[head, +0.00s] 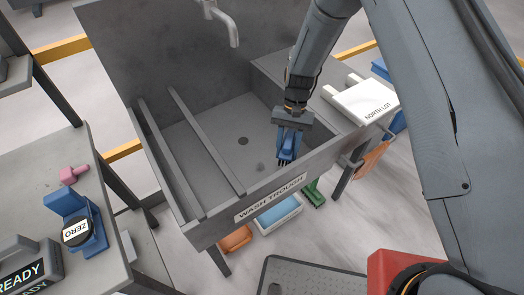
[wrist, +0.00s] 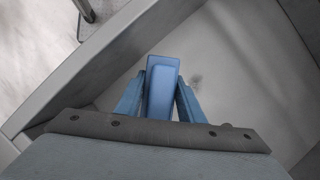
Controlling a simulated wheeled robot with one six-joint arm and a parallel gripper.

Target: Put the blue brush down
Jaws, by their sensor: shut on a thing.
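My gripper (head: 288,141) reaches down into the grey wash trough (head: 150,172), near its front wall. It is shut on the blue brush (head: 287,154), whose dark bristles point down. In the wrist view, the brush (wrist: 163,88) sits upright between the two blue fingers of my gripper (wrist: 160,98). The brush is over the trough's floor, on the right side of the basin. I cannot tell whether the bristles touch the floor.
Two rails (head: 207,140) run along the trough's left part, and a tap (head: 222,24) hangs at the back. The basin floor around the drain (head: 243,141) is clear. A white North Lot board (head: 362,101) lies at the right. A green brush (head: 314,193) is below the trough's front.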

